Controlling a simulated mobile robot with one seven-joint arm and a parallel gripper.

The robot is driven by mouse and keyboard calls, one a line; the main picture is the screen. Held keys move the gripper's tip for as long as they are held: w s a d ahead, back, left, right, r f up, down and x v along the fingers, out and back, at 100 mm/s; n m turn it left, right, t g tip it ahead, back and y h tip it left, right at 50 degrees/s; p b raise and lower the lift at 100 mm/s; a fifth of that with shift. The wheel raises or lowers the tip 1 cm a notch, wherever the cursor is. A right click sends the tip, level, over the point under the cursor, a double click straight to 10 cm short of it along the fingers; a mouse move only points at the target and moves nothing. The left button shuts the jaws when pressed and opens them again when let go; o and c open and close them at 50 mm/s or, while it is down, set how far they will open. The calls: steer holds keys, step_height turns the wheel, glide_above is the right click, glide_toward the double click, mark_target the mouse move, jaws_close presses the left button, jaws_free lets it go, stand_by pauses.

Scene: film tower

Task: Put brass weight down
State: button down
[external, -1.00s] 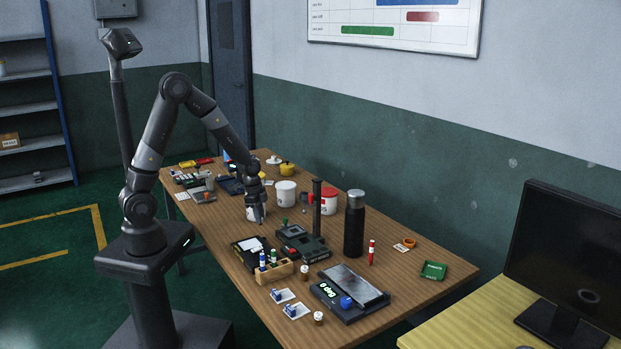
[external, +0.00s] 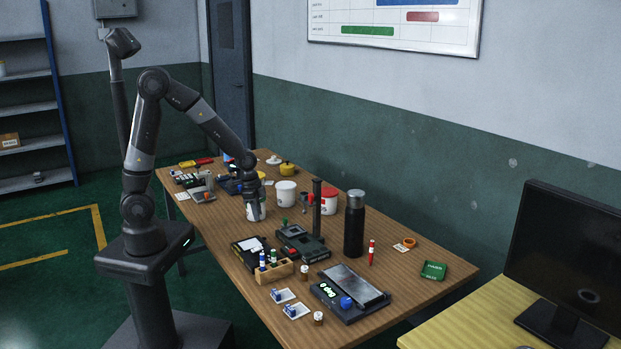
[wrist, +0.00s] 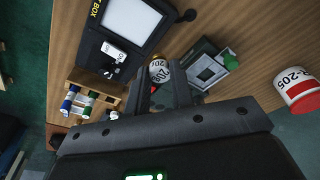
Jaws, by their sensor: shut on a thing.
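My gripper shows in the external view (external: 254,208) above the near side of the wooden table. In the wrist view its two dark fingers (wrist: 166,84) are closed on the brass weight (wrist: 159,70). The weight is a small gold-coloured cylinder with a white label bearing dark figures, partly hidden by the fingers. It shows between the black box and the grey device. In the external view I cannot make out the weight, and whether it touches the table is unclear.
A black box (wrist: 122,32), a wooden rack (wrist: 92,84) and a grey device (wrist: 205,70) with a green knob surround the gripper. A black flask (external: 354,228) and a scale (external: 350,294) stand farther along the table (external: 225,235).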

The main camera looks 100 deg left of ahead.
steer(key=w+a+n, duration=0.2)
steer(key=a+n, duration=0.2)
steer(key=w+a+n+y, duration=0.1)
steer(key=w+a+n, duration=0.1)
steer(key=a+n, duration=0.1)
steer(key=w+a+n+g, duration=0.1)
steer(key=w+a+n, duration=0.2)
steer(key=a, duration=0.3)
steer(key=shift+n, duration=1.3)
steer(key=a+f, duration=0.2)
steer(key=a, duration=0.2)
steer(key=s+a+f, duration=0.1)
steer(key=a+f, duration=0.1)
steer(key=a, duration=0.2)
steer(key=s+a+f, duration=0.1)
steer(key=a+f, duration=0.1)
steer(key=a, duration=0.2)
steer(key=shift+f, duration=0.4)
steer(key=shift+a+f, duration=0.1)
steer(key=shift+f, duration=1.9)
steer(key=shift+s, duration=0.1)
steer(key=c, duration=1.3)
jaws_free()
steer(key=shift+f, duration=0.15)
steer(key=shift+o, duration=0.2)
step_height(320, 180, up, 12)
steer(key=d, duration=0.1)
steer(key=shift+s+d, duration=0.3)
steer(key=shift+s, duration=0.05)
